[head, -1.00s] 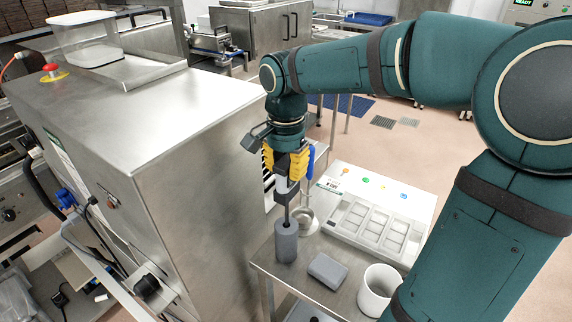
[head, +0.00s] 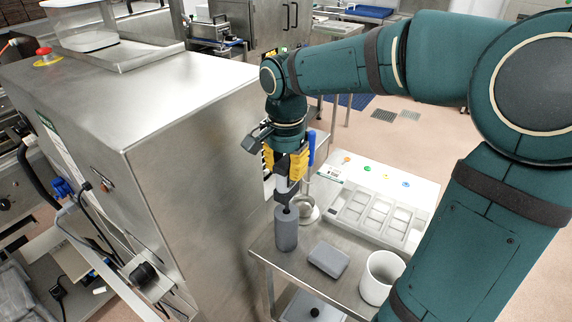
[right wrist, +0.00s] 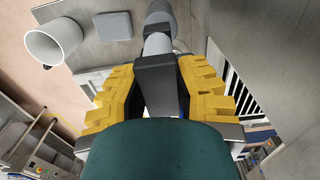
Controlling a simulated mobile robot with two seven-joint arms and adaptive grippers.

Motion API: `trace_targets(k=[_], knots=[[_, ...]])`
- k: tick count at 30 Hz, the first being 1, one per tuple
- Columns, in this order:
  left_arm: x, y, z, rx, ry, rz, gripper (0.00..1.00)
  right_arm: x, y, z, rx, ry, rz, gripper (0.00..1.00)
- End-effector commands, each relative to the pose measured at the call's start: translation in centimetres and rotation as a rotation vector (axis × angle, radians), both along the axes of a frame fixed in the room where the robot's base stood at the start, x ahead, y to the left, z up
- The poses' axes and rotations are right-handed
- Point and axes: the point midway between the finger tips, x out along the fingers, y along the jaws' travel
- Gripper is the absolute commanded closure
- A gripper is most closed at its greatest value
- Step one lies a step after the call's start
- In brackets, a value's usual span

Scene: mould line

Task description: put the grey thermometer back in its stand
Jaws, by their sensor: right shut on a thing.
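My right gripper (head: 287,176) points down and is shut on the grey thermometer (head: 287,196). The dark upper part of the thermometer also shows between the yellow-backed fingers in the right wrist view (right wrist: 156,85). The stand is a grey upright cylinder (head: 286,232) on the steel table, directly below the gripper. The thermometer is upright, and its lower end meets the dark opening at the top of the stand. Its probe is mostly hidden, with only a short dark bit showing. My left gripper is not in view.
A grey block (head: 328,260) and a white cup (head: 380,277) stand right of the stand on the table (head: 300,275). A white tray with compartments (head: 378,215) lies behind them. A large steel machine (head: 190,150) rises close on the left.

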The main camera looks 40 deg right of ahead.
Motion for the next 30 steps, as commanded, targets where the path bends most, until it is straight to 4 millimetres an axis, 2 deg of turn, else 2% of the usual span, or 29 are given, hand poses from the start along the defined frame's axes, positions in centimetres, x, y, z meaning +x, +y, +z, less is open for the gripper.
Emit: trace_targets(k=[18, 30], knots=[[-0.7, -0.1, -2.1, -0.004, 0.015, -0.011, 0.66, 0.0, 0.0, -3.0, 0.0, 0.001, 0.0, 1.0], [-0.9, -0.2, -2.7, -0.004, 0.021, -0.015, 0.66, 0.0, 0.0, -3.9, 0.0, 0.0, 0.0, 1.0]])
